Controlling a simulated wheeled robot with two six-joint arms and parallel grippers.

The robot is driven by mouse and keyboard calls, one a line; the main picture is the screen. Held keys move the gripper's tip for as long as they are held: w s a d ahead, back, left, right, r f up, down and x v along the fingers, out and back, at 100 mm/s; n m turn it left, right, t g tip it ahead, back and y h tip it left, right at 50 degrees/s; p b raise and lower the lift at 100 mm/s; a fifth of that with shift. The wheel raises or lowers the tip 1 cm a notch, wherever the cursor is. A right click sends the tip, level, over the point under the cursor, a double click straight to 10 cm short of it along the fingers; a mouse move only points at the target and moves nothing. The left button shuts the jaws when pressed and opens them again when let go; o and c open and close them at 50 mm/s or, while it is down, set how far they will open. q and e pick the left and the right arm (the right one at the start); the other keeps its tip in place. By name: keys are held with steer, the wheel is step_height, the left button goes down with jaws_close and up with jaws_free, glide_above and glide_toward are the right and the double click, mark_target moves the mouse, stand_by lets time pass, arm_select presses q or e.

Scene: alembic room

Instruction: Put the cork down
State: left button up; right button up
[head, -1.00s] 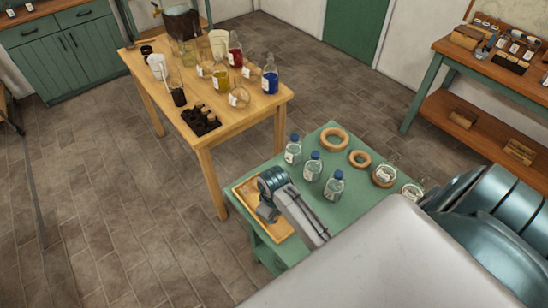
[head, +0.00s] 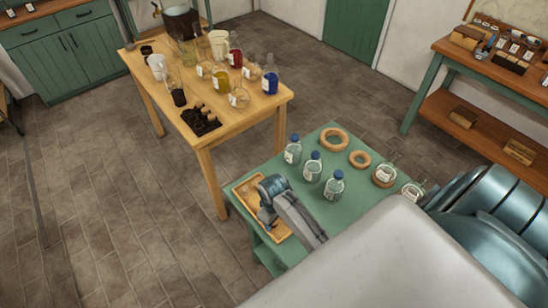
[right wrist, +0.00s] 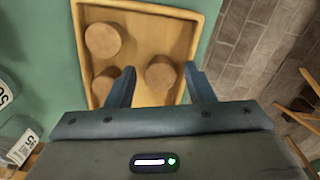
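Three round tan corks show in the right wrist view: one at the upper left (right wrist: 103,40), one at the lower left (right wrist: 106,84) partly hidden by a finger, and one at the right (right wrist: 161,73). They are in a shallow wooden tray (right wrist: 146,10), also in the head view (head: 240,189), on the green table. My right gripper (right wrist: 160,68) is over the tray with its fingers apart. The right-hand cork sits between the fingertips, with a visible gap on both sides. My left gripper is not in view.
The green table (head: 345,212) also bears several blue-capped bottles (head: 313,168), cork rings (head: 334,139) and round flasks at the right. A wooden table (head: 240,120) with glassware stands behind. A workbench (head: 500,80) stands at the right.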

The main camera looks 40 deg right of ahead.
steer(key=shift+r, duration=0.5)
step_height(320, 180, up, 11)
steer(key=b, duration=0.2)
steer(key=shift+r+b, duration=0.15)
steer(key=shift+b, duration=0.2)
